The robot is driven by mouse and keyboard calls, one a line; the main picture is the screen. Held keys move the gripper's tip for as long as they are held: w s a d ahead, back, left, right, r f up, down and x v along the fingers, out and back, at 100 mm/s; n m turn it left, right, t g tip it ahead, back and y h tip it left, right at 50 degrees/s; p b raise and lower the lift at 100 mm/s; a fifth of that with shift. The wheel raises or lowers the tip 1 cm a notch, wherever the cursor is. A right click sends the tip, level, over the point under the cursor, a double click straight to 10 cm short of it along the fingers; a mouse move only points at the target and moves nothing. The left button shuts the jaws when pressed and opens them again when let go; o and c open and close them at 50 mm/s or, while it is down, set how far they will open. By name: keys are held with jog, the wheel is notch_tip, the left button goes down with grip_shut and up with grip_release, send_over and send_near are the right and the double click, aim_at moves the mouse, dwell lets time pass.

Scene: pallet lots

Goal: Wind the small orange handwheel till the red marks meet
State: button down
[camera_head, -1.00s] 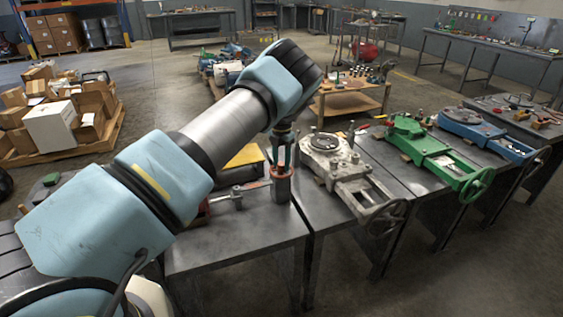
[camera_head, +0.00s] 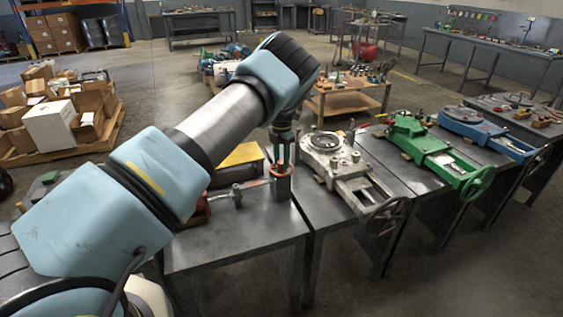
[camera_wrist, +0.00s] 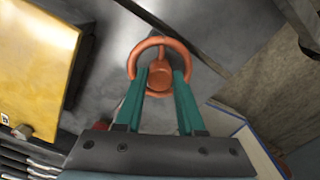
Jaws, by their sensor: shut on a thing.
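The small orange handwheel (camera_wrist: 160,76) shows in the wrist view as a round rim with a hub. In the head view a bit of its orange rim (camera_head: 280,171) shows on top of a dark upright post (camera_head: 281,190) on the near bench. My gripper (camera_wrist: 160,82) comes down over the wheel, its two green fingers on either side of the hub inside the rim, shut on the wheel. In the head view my gripper (camera_head: 282,152) stands upright above the post. No red marks can be made out in either view.
A yellow box (camera_wrist: 35,65) lies close beside the wheel. A red-handled clamp (camera_head: 235,195) is on the same bench (camera_head: 240,240). A grey machine vise with a handwheel (camera_head: 335,160) stands close on the right, with green (camera_head: 420,145) and blue (camera_head: 480,130) ones beyond.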

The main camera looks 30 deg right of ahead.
jog(key=m+b, duration=0.2)
jog(key=m, duration=0.1)
jog(key=shift+f, duration=0.15)
jog(key=m+b, duration=0.2)
jog(key=m, duration=0.3)
jog(key=m+b, duration=0.1)
jog(key=m, duration=0.3)
jog(key=shift+b, duration=0.35)
jog(key=m+b, duration=0.1)
jog(key=m, duration=0.7)
jog(key=shift+m, duration=0.3)
jog(key=m+b, duration=0.1)
jog(key=m, duration=0.3)
jog(key=shift+m, duration=0.3)
jog(key=m, duration=2)
jog(key=shift+r+m, duration=0.2)
jog(key=shift+m, duration=0.2)
jog(key=m+p, duration=0.1)
jog(key=m, duration=1.1)
jog(key=shift+m, duration=0.3)
